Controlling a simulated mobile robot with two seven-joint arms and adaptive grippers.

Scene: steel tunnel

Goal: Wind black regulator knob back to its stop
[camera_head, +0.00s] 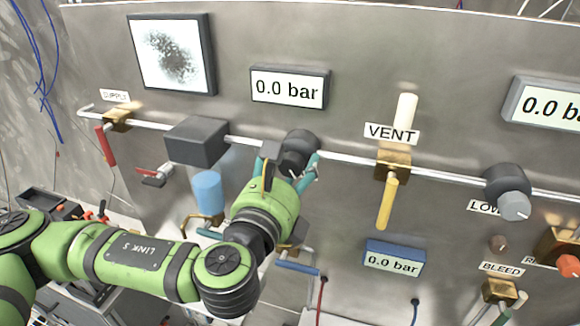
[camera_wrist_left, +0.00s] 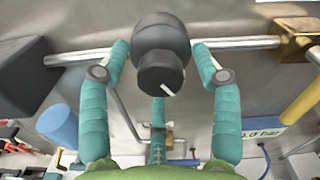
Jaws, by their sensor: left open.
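The black regulator knob (camera_wrist_left: 160,74) shows in the left wrist view, on the front of a dark rounded regulator body (camera_wrist_left: 160,34) set in a steel pipe. A short white mark is on the knob's face, toward its lower right. In the head view the regulator body (camera_head: 301,141) shows above my left gripper (camera_head: 293,166), which partly hides the knob. My left gripper is open. In the wrist view its teal fingers (camera_wrist_left: 160,62) stand either side of the knob with gaps, and a third finger is below it. My right gripper is not in view.
A dark box (camera_head: 196,141) with a blue cylinder (camera_head: 208,191) is left of the regulator. The yellow VENT handle (camera_head: 388,203) is right, hanging down. A grey knob (camera_head: 514,206) is farther right. The white display (camera_head: 288,88) and blue display (camera_head: 392,262) read 0.0 bar.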

